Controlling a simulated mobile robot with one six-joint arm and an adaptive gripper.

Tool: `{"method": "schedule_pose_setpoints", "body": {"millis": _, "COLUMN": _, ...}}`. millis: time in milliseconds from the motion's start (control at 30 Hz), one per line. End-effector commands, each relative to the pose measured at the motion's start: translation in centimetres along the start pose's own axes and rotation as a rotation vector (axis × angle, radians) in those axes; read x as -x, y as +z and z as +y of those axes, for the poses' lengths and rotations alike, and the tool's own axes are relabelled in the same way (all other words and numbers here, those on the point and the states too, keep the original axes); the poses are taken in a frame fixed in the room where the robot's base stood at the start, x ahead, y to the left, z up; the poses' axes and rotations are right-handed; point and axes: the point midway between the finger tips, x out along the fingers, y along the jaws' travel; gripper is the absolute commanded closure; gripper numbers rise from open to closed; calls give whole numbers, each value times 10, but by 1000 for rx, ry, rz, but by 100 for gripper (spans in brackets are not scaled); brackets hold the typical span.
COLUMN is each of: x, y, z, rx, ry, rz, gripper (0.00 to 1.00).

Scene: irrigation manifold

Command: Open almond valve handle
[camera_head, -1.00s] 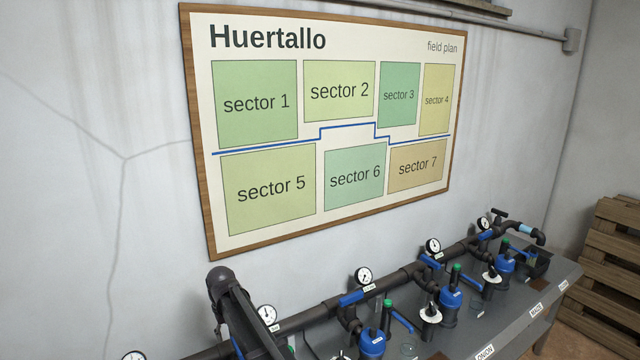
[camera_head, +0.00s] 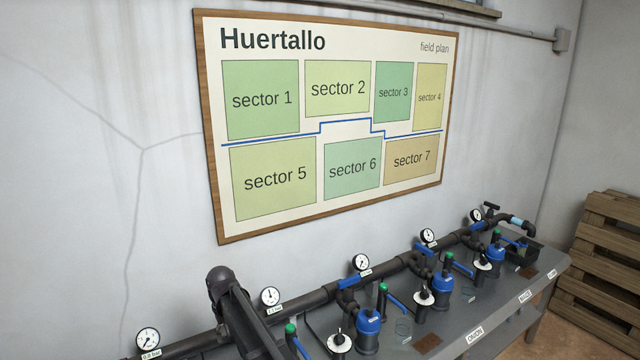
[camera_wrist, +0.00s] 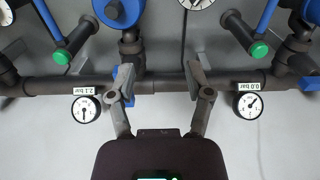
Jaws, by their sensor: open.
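No label reading almond is legible, so I cannot tell which handle is the almond valve's. In the wrist view my gripper (camera_wrist: 162,82) is open, its two fingers apart over the dark horizontal pipe (camera_wrist: 165,84), with nothing held between them. A blue handle (camera_wrist: 117,80) on the pipe shows partly behind the left finger; I cannot tell whether they touch. Other blue handles (camera_head: 354,281) lie along the pipe in the head view. My dark arm (camera_head: 228,290) shows at lower middle there; it hides part of the manifold, and the gripper is not visible there.
Gauges reading 2.1 bar (camera_wrist: 86,109) and 0.0 bar (camera_wrist: 248,105) flank my fingers. Green-tipped fittings (camera_head: 290,329) and blue filters (camera_head: 368,328) crowd the grey bench (camera_head: 500,318). Bench labels include ONION (camera_head: 475,334). Wooden pallets (camera_head: 608,245) stand at right.

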Motion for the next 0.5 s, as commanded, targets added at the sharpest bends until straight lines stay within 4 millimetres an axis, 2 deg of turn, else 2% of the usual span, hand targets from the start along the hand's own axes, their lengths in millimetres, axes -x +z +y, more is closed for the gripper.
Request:
{"method": "schedule_pose_setpoints", "body": {"millis": 267, "x": -6, "y": 16, "z": 21, "rx": -26, "ry": 0, "rz": 0, "gripper": 34}}
{"method": "schedule_pose_setpoints", "body": {"millis": 500, "x": -14, "y": 39, "z": 50, "rx": -65, "ry": 0, "rz": 0, "gripper": 34}}
